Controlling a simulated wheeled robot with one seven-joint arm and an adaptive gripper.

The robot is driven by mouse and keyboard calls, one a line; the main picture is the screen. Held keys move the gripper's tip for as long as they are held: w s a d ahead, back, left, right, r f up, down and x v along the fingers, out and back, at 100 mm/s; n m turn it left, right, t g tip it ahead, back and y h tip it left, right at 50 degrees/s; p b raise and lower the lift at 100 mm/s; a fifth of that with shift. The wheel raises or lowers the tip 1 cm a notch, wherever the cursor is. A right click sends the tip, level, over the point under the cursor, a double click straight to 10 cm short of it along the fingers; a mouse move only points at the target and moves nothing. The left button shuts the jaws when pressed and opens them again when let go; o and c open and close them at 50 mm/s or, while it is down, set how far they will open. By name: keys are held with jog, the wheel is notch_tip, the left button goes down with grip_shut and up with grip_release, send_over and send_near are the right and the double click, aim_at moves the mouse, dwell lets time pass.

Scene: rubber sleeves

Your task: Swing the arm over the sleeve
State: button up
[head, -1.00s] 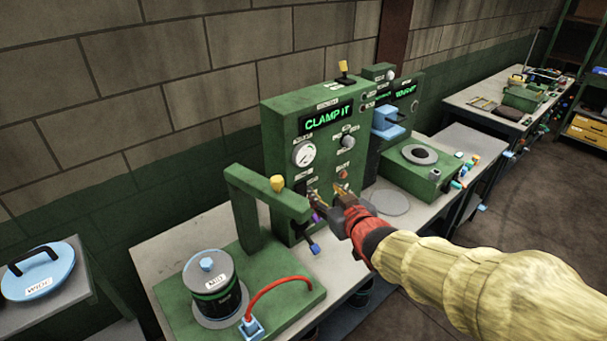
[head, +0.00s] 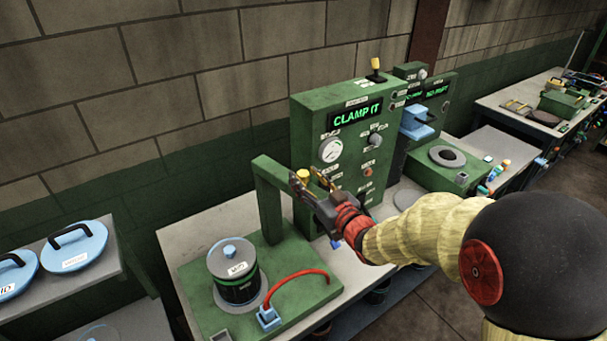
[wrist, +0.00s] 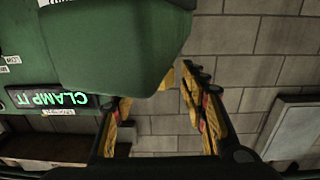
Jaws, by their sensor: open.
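The sleeve (head: 240,293) is a dark cylinder with a green band, upright on a grey disc, under a grey labelled lid with a blue knob (head: 229,249). The green swing arm (head: 268,205) is a post with a level beam on the same green base, behind and right of the sleeve; its beam is not over the sleeve. My gripper (head: 312,182) is open at the beam's right end, by a yellow knob (head: 303,175) partly hidden behind it. In the wrist view the open fingers (wrist: 178,88) are close to a large green block; I cannot tell whether they touch.
A green panel (head: 312,115) reading "CLAMP IT" stands right behind my gripper. A red hose (head: 300,277) curves over the base to a blue fitting (head: 268,318). Blue lids (head: 75,247) lie on a side table at left. A second green machine (head: 440,165) stands at right.

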jog(key=shift+x, duration=0.85)
jog(key=shift+c, duration=1.3)
jog(key=c, duration=0.8)
grip_shut()
